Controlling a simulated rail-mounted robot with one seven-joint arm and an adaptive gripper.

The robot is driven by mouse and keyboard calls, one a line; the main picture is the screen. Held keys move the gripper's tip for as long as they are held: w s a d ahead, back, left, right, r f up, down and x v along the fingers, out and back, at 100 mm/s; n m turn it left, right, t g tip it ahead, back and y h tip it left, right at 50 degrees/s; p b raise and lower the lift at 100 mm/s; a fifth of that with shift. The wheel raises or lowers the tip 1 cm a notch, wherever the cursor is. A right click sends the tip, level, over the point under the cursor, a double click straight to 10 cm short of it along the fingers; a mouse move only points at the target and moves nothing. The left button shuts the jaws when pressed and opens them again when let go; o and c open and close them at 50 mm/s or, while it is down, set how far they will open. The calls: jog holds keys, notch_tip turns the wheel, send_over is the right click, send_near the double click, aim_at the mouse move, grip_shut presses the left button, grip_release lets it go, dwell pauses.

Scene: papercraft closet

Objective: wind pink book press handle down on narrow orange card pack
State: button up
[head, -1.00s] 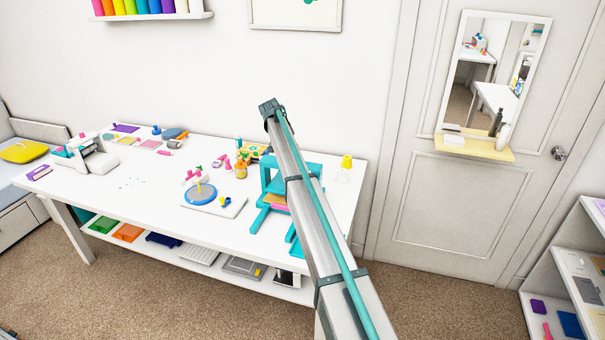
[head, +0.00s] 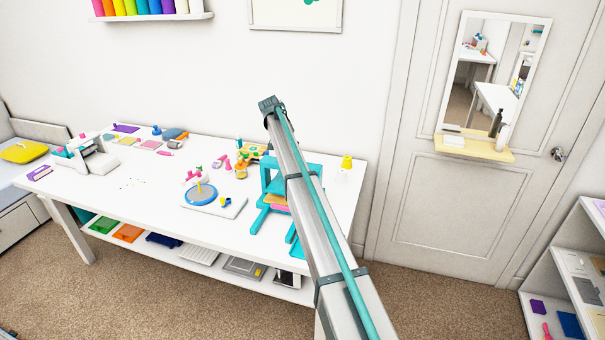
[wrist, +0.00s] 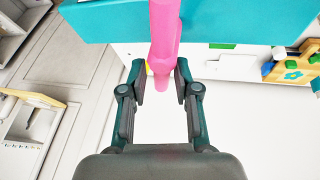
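The teal book press (head: 277,170) stands at the right end of the white table, partly behind my arm. An orange pack (head: 275,199) lies in it above a pink layer; I cannot tell its width or whether the press touches it. In the wrist view the pink press handle (wrist: 164,45) runs down from the teal crossbar (wrist: 232,22), its end between my fingers. My gripper (wrist: 160,80) is open around the handle end, with narrow gaps at the sides. My arm hides the handle and gripper in the head view.
A blue round turntable (head: 201,194) and small craft items stand left of the press. A yellow-topped bottle (head: 346,164) stands to its right, near the table's end. The white door (head: 420,210) with a mirror and small shelf is further right.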

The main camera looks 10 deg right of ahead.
jog(key=shift+r+p, duration=0.5)
jog(key=shift+r, duration=1.85)
jog(key=shift+o, duration=0.3)
jog(key=shift+o, duration=1.2)
jog(key=p+v, duration=0.1)
jog(key=v, duration=0.5)
